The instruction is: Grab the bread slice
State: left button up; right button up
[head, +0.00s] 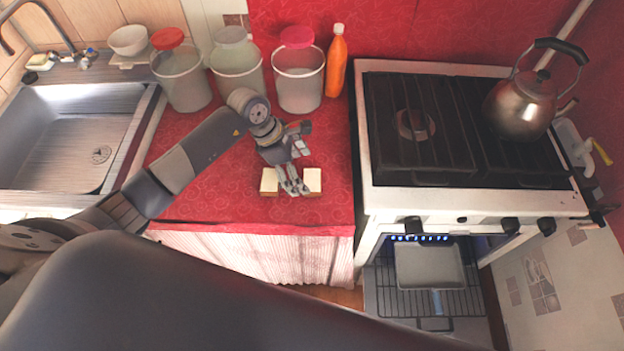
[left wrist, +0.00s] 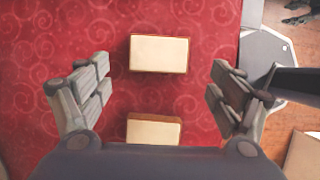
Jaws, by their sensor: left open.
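Two pale bread slices with brown crust edges lie on the red patterned counter. One bread slice (head: 269,182) is on the left and the other bread slice (head: 313,180) is on the right. My left gripper (head: 293,188) points down over the gap between them, open and empty. In the left wrist view, the gripper (left wrist: 160,78) has its fingers spread wide. One slice (left wrist: 159,53) shows whole between the fingertips, and the other slice (left wrist: 153,130) is partly hidden by the gripper body. My right gripper is not clearly seen.
Several lidded jars (head: 298,80) and an orange bottle (head: 336,62) stand at the counter's back. A sink (head: 70,145) is at left. The stove (head: 465,200) with a kettle (head: 520,105) is at right, its oven holding a tray (head: 430,265). The counter around the slices is clear.

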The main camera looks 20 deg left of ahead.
aim_at(311, 180)
pick_arm(q)
jog(key=d+f, duration=0.1)
jog(key=w+d+f+p, duration=0.1)
jog(key=shift+f, duration=0.3)
jog(key=shift+d+f, duration=0.2)
jog(key=shift+f, duration=0.45)
jog(key=shift+c, duration=0.6)
jog(key=c, duration=0.8)
